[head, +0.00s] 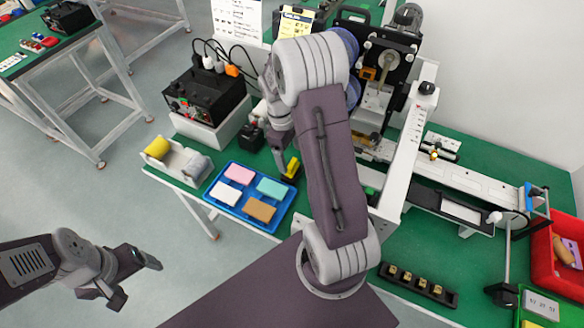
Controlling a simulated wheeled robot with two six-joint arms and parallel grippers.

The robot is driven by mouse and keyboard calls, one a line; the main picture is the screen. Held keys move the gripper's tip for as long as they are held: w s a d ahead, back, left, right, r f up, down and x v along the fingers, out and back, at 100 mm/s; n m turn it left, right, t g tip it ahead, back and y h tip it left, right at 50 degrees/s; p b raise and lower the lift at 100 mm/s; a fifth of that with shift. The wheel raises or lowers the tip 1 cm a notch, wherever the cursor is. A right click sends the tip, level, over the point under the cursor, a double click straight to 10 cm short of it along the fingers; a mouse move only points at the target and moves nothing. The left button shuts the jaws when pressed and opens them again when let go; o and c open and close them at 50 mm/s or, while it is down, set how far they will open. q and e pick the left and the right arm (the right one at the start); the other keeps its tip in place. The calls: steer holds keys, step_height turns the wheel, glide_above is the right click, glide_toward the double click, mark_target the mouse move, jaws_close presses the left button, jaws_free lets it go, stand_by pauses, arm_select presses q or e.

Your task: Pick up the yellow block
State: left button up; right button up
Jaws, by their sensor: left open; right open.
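The yellow block (292,167) shows as a small yellow patch just beyond the right corner of the blue tray (214,205), partly hidden by dark gripper parts. My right gripper (274,156) reaches down over the green table beside it, with its jaws open. One finger is close to the yellow block; I cannot tell whether they touch. My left gripper (136,279) is open and empty, over the floor at the lower left, away from the table.
The blue tray holds a pink block (239,174), a teal block (272,188), a white block (223,192) and a brown block (260,209). A white holder with rolls (180,160), a black power unit (205,97) and a large machine (385,75) stand nearby.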

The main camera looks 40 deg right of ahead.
mark_target(292, 163)
steer(key=f, duration=0.2)
steer(key=s+f, duration=0.1)
steer(key=f, duration=0.1)
steer(key=shift+f, duration=0.15)
steer(key=shift+d+f, duration=0.1)
steer(key=shift+f, duration=0.25)
steer(key=shift+r, duration=0.1)
steer(key=c, duration=1.5)
step_height(292, 163, up, 4)
steer(key=shift+r, duration=0.25)
steer(key=s+a+r, duration=0.2)
steer(key=s, duration=0.1)
steer(key=s+a+r, duration=0.2)
steer(key=s, duration=0.1)
steer(key=s+a+r, duration=0.2)
steer(key=s, duration=0.2)
steer(key=shift+r, duration=0.25)
